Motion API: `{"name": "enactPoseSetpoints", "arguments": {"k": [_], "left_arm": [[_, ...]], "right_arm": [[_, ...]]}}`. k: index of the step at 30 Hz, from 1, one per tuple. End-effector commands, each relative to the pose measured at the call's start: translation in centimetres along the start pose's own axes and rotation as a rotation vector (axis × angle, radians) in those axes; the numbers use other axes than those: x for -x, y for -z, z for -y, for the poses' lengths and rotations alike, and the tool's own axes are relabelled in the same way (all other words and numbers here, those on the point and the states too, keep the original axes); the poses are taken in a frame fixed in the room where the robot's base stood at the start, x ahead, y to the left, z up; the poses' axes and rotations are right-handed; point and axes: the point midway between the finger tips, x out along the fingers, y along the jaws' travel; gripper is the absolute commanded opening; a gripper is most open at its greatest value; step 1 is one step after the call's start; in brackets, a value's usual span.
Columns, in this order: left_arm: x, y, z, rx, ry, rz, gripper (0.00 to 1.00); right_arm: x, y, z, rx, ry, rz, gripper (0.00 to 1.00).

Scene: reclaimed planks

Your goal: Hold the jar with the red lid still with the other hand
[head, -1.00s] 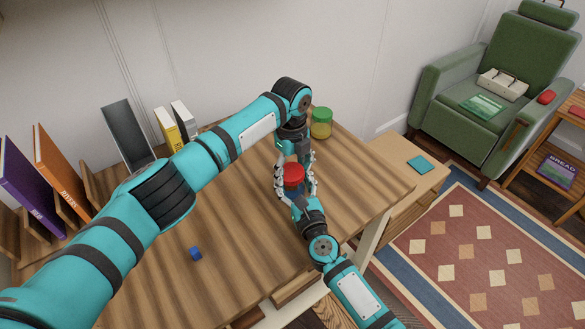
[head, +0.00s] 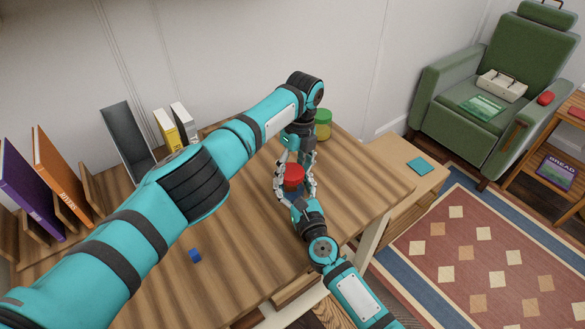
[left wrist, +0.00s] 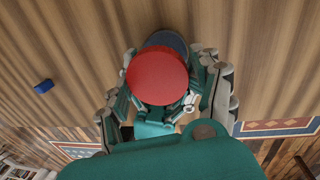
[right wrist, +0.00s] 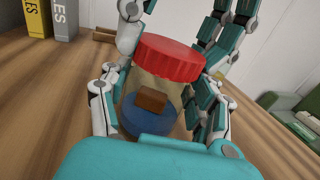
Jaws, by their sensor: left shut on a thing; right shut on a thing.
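The jar with the red lid (head: 292,184) stands on the plank table between my two grippers. The right wrist view shows its red lid (right wrist: 170,60), a see-through body with a brown block inside, and a blue lower part (right wrist: 148,116). My right gripper (head: 296,194) is shut on the jar's body from the near side. My left gripper (head: 295,160) reaches in from the far side with its fingers shut around the red lid, which also shows in the left wrist view (left wrist: 157,76). The fingers hide parts of the jar.
A jar with a green lid (head: 323,123) stands behind my left wrist. A small blue block (head: 195,255) lies on the table (head: 240,240). Books and a file holder (head: 124,135) line the left and back. A lower wooden surface with a teal square (head: 417,165) lies to the right.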

Motion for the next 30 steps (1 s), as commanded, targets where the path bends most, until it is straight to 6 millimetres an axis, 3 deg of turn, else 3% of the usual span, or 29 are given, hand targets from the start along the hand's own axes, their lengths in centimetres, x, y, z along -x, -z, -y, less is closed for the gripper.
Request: {"name": "enactPoseSetpoints", "arguments": {"k": [30], "left_arm": [[-0.88, 0.05, -0.02, 0.0, 0.035, -0.015, 0.41]], "right_arm": [[-0.14, -0.43, 0.03, 0.002, 0.001, 0.009, 0.04]]}}
